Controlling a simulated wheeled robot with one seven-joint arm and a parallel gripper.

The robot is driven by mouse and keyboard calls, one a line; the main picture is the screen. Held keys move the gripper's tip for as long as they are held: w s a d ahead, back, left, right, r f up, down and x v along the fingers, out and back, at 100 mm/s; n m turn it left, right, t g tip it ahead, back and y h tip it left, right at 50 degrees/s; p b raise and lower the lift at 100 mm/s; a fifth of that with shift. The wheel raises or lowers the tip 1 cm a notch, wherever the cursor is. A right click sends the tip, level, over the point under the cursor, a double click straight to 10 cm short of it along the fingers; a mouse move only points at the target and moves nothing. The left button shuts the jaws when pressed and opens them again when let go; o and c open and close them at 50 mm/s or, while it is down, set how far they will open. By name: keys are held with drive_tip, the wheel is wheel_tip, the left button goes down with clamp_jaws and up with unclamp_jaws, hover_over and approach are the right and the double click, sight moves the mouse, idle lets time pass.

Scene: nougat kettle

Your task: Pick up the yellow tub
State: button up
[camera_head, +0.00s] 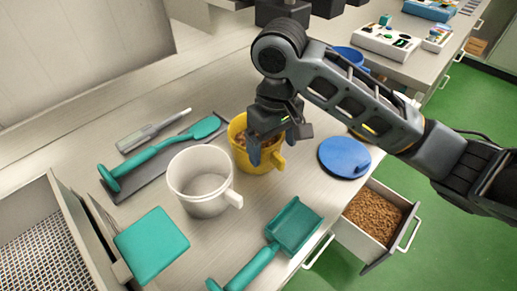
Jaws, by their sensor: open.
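The yellow tub (239,156) stands upright on the counter in the middle of the head view, with its handle (279,160) at the lower right. Some brown contents show inside it, partly hidden by my gripper. My gripper (266,150) points down over the tub from the upper right, with its jaws open. The fingers are at the tub's rim and right side and cover part of it. I cannot tell whether they touch it. Nothing is seen held between them.
A white tub (201,190) stands close at left. A blue lid (345,157) lies at right. A teal scoop (295,227), a teal square (152,245) and a tray with a teal spatula (205,127) lie around. An open drawer (345,234) of brown granules juts out below the front edge.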

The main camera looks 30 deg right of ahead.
sight(272, 160)
wheel_tip(272, 160, down, 5)
drive_tip(key=shift+f+b, duration=0.15)
drive_tip(key=shift+b, duration=0.15)
drive_tip(key=shift+c, duration=0.3)
clamp_jaws()
idle(0.5)
